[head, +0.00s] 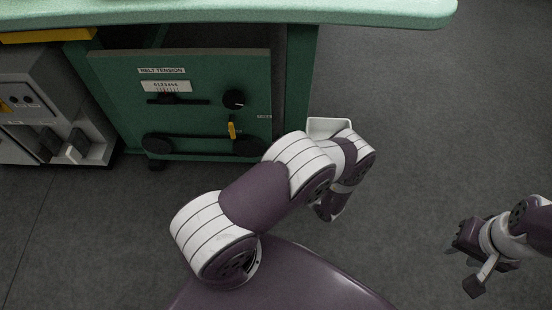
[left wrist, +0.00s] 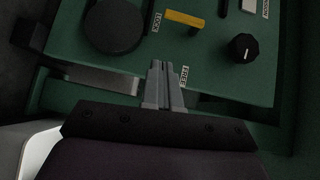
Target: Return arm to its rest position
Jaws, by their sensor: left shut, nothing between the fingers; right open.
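My left arm (head: 268,195) is bent across the middle of the head view, in front of the green machine. Its fingers cannot be made out there. In the left wrist view my left gripper (left wrist: 163,84) is shut and empty, pointing at the green panel (left wrist: 215,80) between the LOCK and FREE labels. I cannot tell whether the fingertips touch the panel. The yellow lever (left wrist: 185,18) is just beyond the tips, and it also shows in the head view (head: 232,130). My right gripper (head: 470,263) is open and empty over the floor at the lower right.
The green machine's tabletop (head: 250,10) overhangs the BELT TENSION panel (head: 215,75). The panel carries a black knob (head: 234,99) and a slider (head: 168,101). A grey cabinet (head: 55,95) stands at the left. Open floor (head: 440,120) lies to the right.

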